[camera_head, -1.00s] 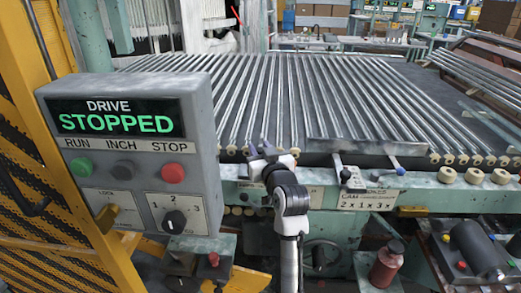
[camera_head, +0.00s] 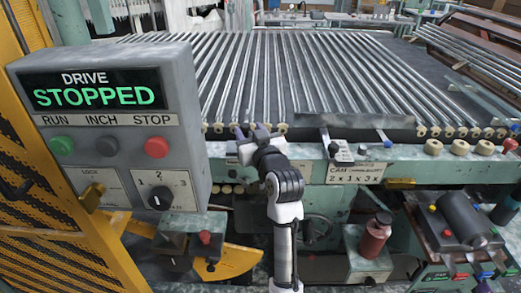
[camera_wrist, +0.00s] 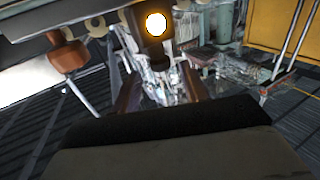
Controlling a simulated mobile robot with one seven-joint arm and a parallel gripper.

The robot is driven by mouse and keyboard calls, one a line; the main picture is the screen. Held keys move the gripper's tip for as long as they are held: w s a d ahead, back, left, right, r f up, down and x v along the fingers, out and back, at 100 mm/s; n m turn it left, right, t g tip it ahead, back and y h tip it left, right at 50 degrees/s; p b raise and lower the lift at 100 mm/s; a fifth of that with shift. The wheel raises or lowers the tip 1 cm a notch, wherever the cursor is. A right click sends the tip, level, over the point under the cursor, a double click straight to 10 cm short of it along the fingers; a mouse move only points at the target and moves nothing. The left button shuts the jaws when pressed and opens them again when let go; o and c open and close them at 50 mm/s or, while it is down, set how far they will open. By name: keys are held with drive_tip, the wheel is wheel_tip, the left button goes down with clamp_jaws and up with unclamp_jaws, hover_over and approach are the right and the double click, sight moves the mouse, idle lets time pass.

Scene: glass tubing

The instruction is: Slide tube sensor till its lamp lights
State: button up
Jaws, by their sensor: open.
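My gripper (camera_head: 252,131) is open and empty at the front edge of the tube bed, left of a small grey block (camera_head: 341,152) with a dark knob. I cannot tell for sure whether that block is the tube sensor. In the wrist view, a dark block (camera_wrist: 154,44) with a round lamp (camera_wrist: 156,24) lies ahead of my open fingers (camera_wrist: 158,92). The lamp face looks bright white with an amber rim. Whether the fingers touch this block cannot be told. Glass tubes (camera_head: 275,75) lie side by side on the bed.
A control box (camera_head: 115,130) reading "DRIVE STOPPED" stands close on the left, beside a yellow mesh guard (camera_head: 60,245). A green front rail (camera_head: 440,170) runs below the tubes. A red bottle (camera_head: 375,238) and a motor unit (camera_head: 462,222) stand at lower right.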

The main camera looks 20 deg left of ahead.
drive_tip(key=b+v, duration=0.1)
drive_tip(key=v, duration=0.9)
drive_tip(key=shift+s+b, duration=0.15)
drive_tip(key=shift+b, duration=0.25)
drive_tip(key=shift+a, duration=0.1)
drive_tip(key=shift+c, duration=0.3)
